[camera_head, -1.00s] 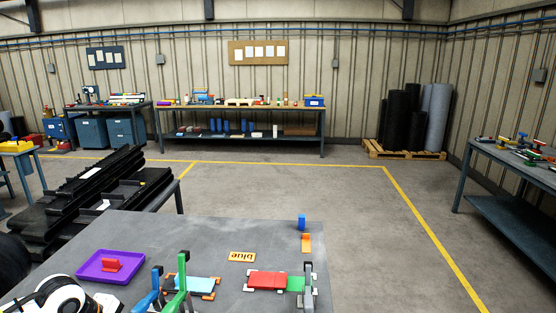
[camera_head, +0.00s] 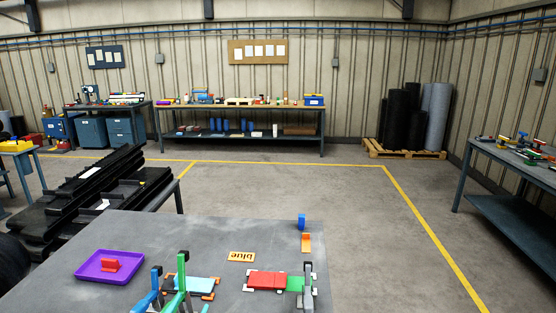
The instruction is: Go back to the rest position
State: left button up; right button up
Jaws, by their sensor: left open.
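Neither of my grippers can be made out in the head view now. The grey work table (camera_head: 225,225) fills the lower left. On it stands a purple tray (camera_head: 85,272) holding a small red piece (camera_head: 109,265). A blue upright clamp (camera_head: 155,285) and a green upright clamp (camera_head: 181,272) stand by a light blue plate (camera_head: 197,284) with orange corner pieces. To their right, a red block (camera_head: 267,281) lies beside a green piece (camera_head: 295,284) at a grey upright clamp (camera_head: 308,285).
Black belt-like parts (camera_head: 85,195) stand to the left. Open floor (camera_head: 385,240) lies to the right, before a side bench (camera_head: 515,165).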

pick_arm(q)
jog(key=s+a+f+n+g+y, duration=0.3)
jog(key=s+f+g, duration=0.15)
jog(key=f, duration=0.25)
jog(key=s+a+f+n+g+y, duration=0.2)
jog(key=s+a+f+g+y, duration=0.15)
jog(key=s+f, duration=0.2)
jog(key=s+d+f+g+h, duration=0.3)
jog(key=s+f+g, duration=0.55)
jog(key=s, duration=0.55)
jog(key=s+a+f+b+x, duration=0.1)
jog(key=s+x, duration=0.2)
jog(key=x, duration=1.1)
jog(key=s+f+b+x, duration=0.1)
jog(key=s+b+x, duration=0.15)
jog(key=x, duration=1.05)
jog(key=s+a+f+m+g+b, duration=0.1)
jog(key=s+a+f, duration=0.2)
jog(key=s+f, duration=1.5)
jog(key=shift+g+b, duration=0.3)
jog(key=shift+g, duration=0.05)
jog(key=shift+a+f+y, duration=0.1)
jog(key=shift+f+y, duration=0.05)
jog(key=shift+y, duration=0.1)
